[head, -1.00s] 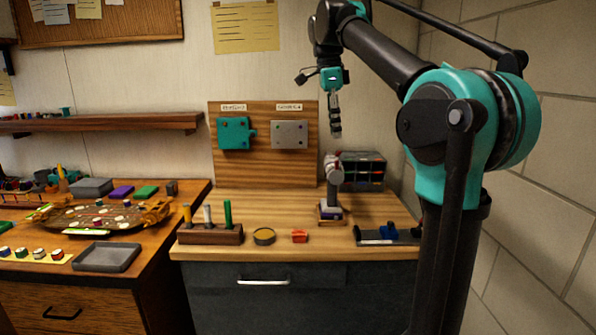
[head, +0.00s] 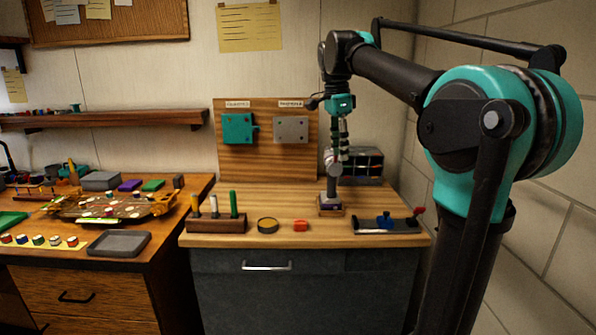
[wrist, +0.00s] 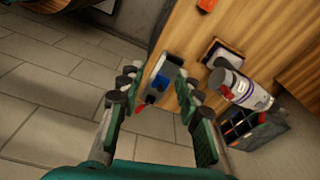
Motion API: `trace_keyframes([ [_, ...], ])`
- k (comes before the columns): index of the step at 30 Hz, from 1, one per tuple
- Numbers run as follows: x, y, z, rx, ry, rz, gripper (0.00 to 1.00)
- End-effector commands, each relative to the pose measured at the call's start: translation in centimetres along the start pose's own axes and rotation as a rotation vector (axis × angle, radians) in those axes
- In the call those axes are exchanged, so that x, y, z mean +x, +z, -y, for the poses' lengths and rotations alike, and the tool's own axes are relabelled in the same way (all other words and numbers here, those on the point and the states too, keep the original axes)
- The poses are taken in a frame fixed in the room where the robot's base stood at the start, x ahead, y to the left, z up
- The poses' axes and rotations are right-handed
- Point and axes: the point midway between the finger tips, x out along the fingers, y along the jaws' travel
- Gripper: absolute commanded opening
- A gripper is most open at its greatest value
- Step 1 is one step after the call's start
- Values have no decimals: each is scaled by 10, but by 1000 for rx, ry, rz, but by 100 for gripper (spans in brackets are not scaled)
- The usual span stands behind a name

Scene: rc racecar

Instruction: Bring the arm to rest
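My arm reaches from the right side of the head view over the right part of the wooden workbench (head: 345,236). My gripper (head: 342,155) hangs pointing down above the bench, in front of the small drawer organizer (head: 368,167). In the wrist view my gripper (wrist: 155,88) has its two teal and black fingers spread apart with nothing between them. The bench and floor show beyond the fingertips.
A dark fixture with a blue part (head: 385,224) sits at the bench's right front. A pen block (head: 215,225), a round tin (head: 267,226) and a red-orange piece (head: 300,226) stand along the front. A second table (head: 125,245) is at left.

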Motion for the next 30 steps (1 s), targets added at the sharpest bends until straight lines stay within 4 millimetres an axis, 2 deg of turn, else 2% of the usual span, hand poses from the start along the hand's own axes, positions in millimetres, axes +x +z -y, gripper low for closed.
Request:
trace_keyframes([
  [5, 47, -4, -9, -142, -37, 7, 34],
  [8, 86, -6, -20, -262, -68, 7, 34],
  [11, 134, -6, -38, -410, -108, 2, 34],
  [17, 231, -4, -92, -716, -187, -35, 34],
  [21, 294, 2, -140, -927, -236, -82, 34],
  [24, 332, 9, -176, -1064, -265, -120, 34],
  [27, 360, 16, -207, -1173, -284, -156, 34],
  [30, 377, 20, -227, -1247, -295, -183, 34],
])
